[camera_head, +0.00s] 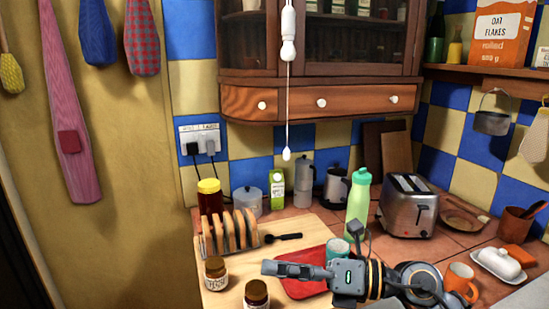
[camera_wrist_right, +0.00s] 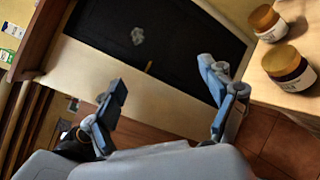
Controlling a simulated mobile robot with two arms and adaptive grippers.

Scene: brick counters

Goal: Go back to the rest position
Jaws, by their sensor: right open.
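My right gripper (camera_head: 298,271) reaches in from the lower right in the head view, above the counter and in front of a red board (camera_head: 305,290). It points left, towards two small brown-lidded jars (camera_head: 215,274). In the right wrist view the right gripper (camera_wrist_right: 163,80) has its two fingers spread wide apart, with nothing between them. The brown-lidded jars (camera_wrist_right: 287,65) show at the right of that view, outside the fingers. My left gripper is in neither view.
A teal mug (camera_head: 337,248) and a green bottle (camera_head: 358,208) stand close behind my right gripper. A toast rack (camera_head: 229,233) stands on the left of the counter, a toaster (camera_head: 408,206) at the back right. An orange mug (camera_head: 461,281) and a butter dish (camera_head: 497,265) are to the right.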

